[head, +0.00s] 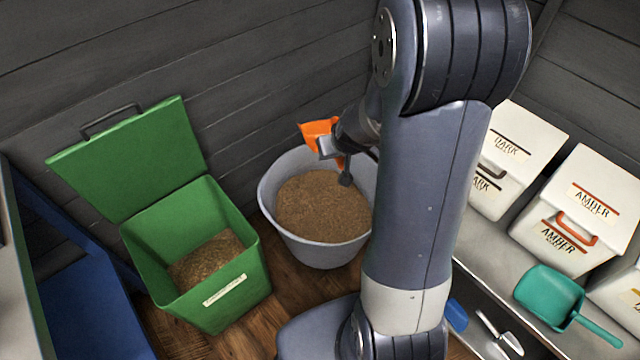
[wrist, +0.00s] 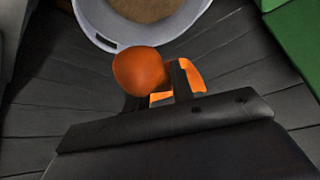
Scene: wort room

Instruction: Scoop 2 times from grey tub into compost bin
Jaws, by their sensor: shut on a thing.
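The grey tub (head: 318,250) stands on the floor in the middle of the head view, with brown grainy stuff in it. Its rim also shows at the top of the wrist view (wrist: 104,40). The green compost bin (head: 215,295) stands to its left with its lid (head: 135,158) open and brown stuff inside. An orange scoop (head: 318,132) is over the tub's back rim. My gripper (head: 340,165) is shut on the scoop, whose orange parts show in the wrist view (wrist: 140,72). Whether the scoop holds anything is hidden, as is the tub's right side behind my arm.
White boxes labelled DARK (head: 510,145) and AMBER (head: 585,200) stand on a shelf at right. A teal scoop (head: 548,295) and a metal scoop (head: 500,335) lie there too. A blue surface (head: 90,300) is at far left. Dark plank walls rise behind the tub.

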